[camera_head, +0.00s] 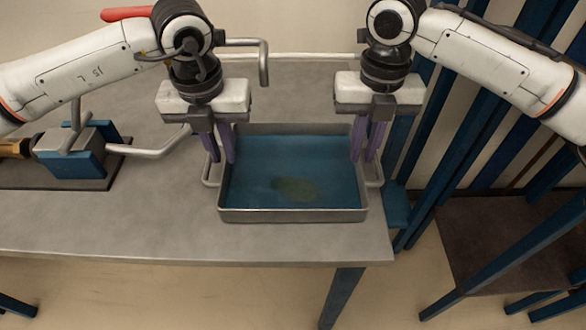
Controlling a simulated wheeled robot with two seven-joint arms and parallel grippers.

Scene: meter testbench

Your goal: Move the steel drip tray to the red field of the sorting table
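The steel drip tray (292,215) is a rectangular pan with a blue inside and a dull greenish patch in it. It sits level at the right end of the grey bench, with a bar handle on its left side (207,172) and one on its right side (376,172). My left gripper (221,158) points down at the left handle and wall, its purple fingers apart. My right gripper (366,157) is likewise at the right handle, fingers apart. Contact with the handles cannot be told. No red field shows.
A blue fixture with grey pipes (72,150) stands on a dark plate at left. A bent pipe (263,62) rises behind the tray. The grey bench (130,220) is clear in front. Blue frames and a brown-topped table (490,235) stand at right.

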